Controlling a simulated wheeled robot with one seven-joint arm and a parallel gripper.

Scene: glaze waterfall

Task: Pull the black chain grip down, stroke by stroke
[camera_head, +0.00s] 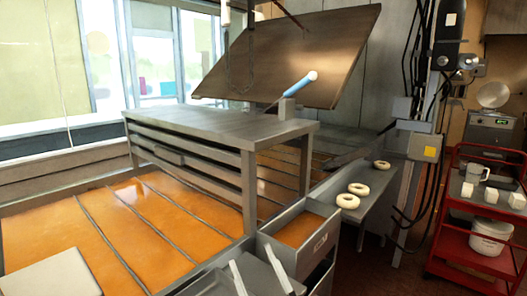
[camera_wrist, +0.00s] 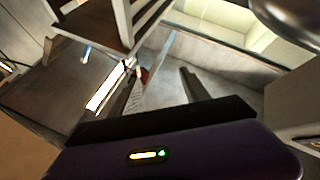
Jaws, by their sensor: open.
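In the head view a thin dark chain (camera_head: 251,50) hangs in front of the window and the tilted brown panel. Its lower end is close to the far edge of the metal rack, and I cannot clearly pick out the black grip there. My gripper (camera_wrist: 162,80) shows in the wrist view, with two dark fingers spread apart and nothing held between them. I cannot pick out my gripper in the head view. The chain and grip cannot be made out in the wrist view, so their distance from my fingers cannot be told.
A slatted metal rack (camera_head: 220,124) stands over an orange glaze tank (camera_head: 115,230). A blue-handled tool (camera_head: 300,83) leans up behind it. Pale rings (camera_head: 347,201) lie on a side shelf. A red cart (camera_head: 470,240) stands at the right. Bare floor shows between shelf and cart.

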